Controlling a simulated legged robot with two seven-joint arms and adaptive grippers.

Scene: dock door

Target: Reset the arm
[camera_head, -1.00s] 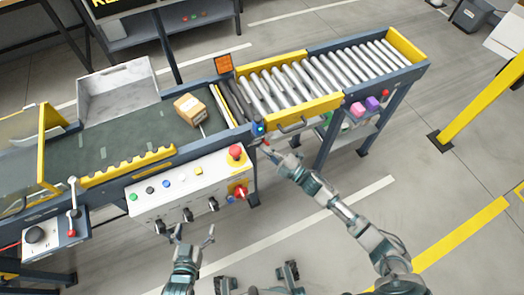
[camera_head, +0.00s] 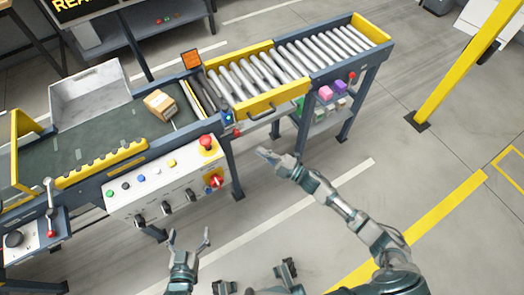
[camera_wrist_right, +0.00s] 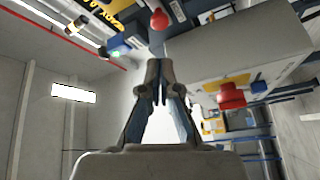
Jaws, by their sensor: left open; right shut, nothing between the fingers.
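My right gripper (camera_head: 268,154) is shut and empty. It is held out over the floor in front of the conveyor, to the right of the control panel (camera_head: 165,181) and apart from it. In the right wrist view its fingers (camera_wrist_right: 160,75) meet at the tips with nothing between them. My left gripper (camera_head: 188,240) is open and empty, low in the head view, below the control panel's front edge.
A cardboard box (camera_head: 160,105) sits on the dark conveyor belt (camera_head: 95,133). A red emergency button (camera_head: 207,142) and a red rotary switch (camera_head: 216,181) stick out of the panel near my right gripper. A yellow post (camera_head: 468,65) stands at right. Floor between is clear.

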